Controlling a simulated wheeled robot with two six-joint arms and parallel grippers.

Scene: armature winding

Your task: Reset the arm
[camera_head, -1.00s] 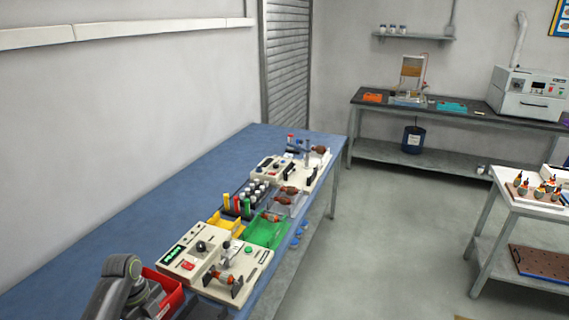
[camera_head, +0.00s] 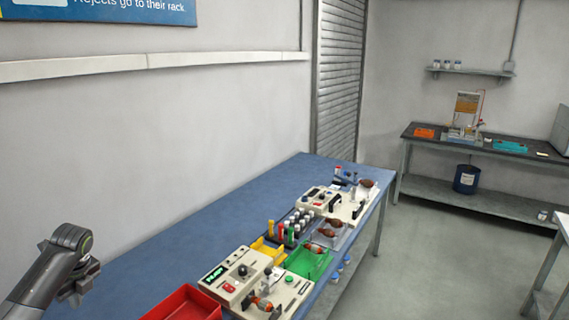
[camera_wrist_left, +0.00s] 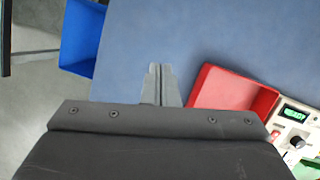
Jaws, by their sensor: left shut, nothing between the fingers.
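My left arm (camera_head: 63,253) comes in at the lower left in the head view, above the near end of the blue table (camera_head: 165,245). My left gripper (camera_wrist_left: 160,70) shows in the left wrist view with its two grey fingers together and nothing between them. It is over the bare blue tabletop, to the left of a red tray (camera_wrist_left: 210,85) and apart from it. The red tray also shows in the head view (camera_head: 185,305), to the right of my arm. My right gripper is not in view.
A tester with a lit green display (camera_head: 222,277) stands beside the red tray. Yellow (camera_head: 262,254) and green (camera_head: 310,263) trays and a winding machine (camera_head: 330,202) follow along the table. A blue bin (camera_wrist_left: 82,38) shows past the table's edge. The wall-side tabletop is clear.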

